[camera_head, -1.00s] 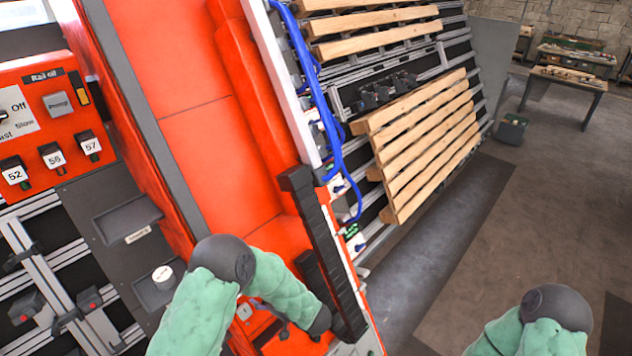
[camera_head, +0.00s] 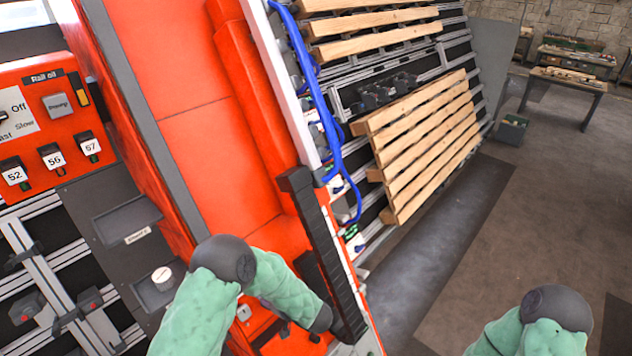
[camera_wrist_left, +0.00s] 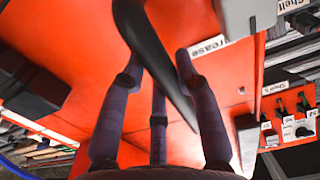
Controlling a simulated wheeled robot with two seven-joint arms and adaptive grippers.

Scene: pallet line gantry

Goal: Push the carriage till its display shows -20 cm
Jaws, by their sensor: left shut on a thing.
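The tall red-orange machine body (camera_head: 190,110), which I take to be the carriage, fills the middle of the head view. A long black bar (camera_head: 322,245) slants down its right side. My left arm reaches to its lower part, and the fingers are hidden in the head view. In the left wrist view, my left gripper (camera_wrist_left: 160,82) is shut on a dark curved handle (camera_wrist_left: 150,42) in front of a red panel (camera_wrist_left: 228,75). I see no readable position display. My right arm shows at the lower right of the head view, with its gripper out of frame.
A control panel (camera_head: 40,115) with a Rail oil label and numbered switches is at the left. Small grey trays (camera_head: 128,218) stick out below it. Wooden pallets (camera_head: 425,140) lean on a rack at the right. The floor (camera_head: 480,260) there is clear.

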